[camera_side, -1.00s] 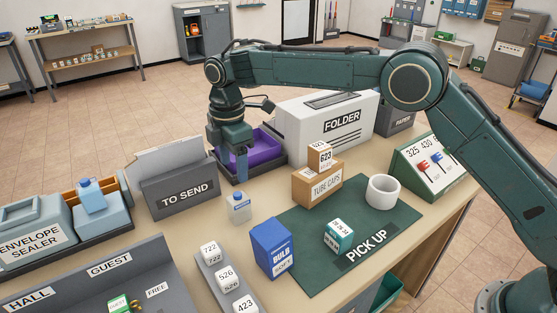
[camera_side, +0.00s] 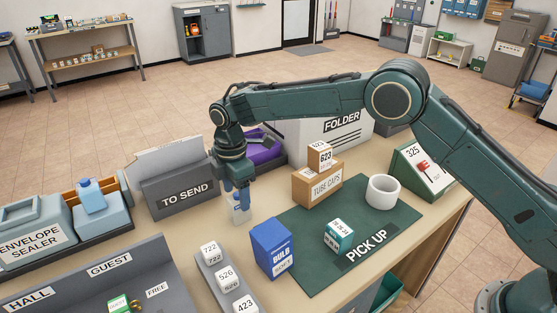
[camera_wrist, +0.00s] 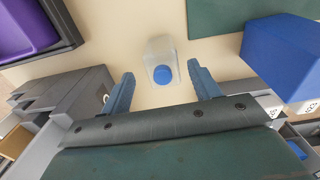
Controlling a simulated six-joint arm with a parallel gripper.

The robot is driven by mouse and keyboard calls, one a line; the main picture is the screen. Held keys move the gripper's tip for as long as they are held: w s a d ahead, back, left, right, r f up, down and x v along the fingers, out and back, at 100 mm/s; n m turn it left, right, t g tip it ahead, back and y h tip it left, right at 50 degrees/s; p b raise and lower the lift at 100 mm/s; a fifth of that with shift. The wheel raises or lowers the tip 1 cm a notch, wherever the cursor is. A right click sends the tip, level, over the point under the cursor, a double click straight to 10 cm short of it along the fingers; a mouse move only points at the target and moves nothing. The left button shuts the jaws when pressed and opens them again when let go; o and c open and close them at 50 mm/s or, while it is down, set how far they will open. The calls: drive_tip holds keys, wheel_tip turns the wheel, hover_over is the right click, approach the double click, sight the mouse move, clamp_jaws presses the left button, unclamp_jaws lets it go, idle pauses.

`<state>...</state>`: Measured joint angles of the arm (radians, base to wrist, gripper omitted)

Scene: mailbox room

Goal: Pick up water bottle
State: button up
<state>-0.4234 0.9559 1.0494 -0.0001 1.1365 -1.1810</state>
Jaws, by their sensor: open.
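My gripper is open, with one finger on each side of the bottle and visible space between each finger and the bottle.
The TO SEND box (camera_side: 181,192) stands left of the bottle, a purple tray (camera_side: 264,152) behind it. A blue BULB box (camera_side: 272,248) and the green PICK UP mat (camera_side: 310,275) lie right. Number blocks (camera_side: 211,251) stand in front.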

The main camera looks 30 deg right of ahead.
sight(239, 209)
drive_tip(key=shift+f, duration=0.35)
drive_tip(key=shift+s+d+f, duration=0.1)
drive_tip(key=shift+f, duration=1.15)
drive_tip(key=shift+s+f, duration=0.1)
drive_tip(key=shift+f, duration=1.1)
drive_tip(key=shift+c, duration=0.4)
drive_tip(key=c, duration=1)
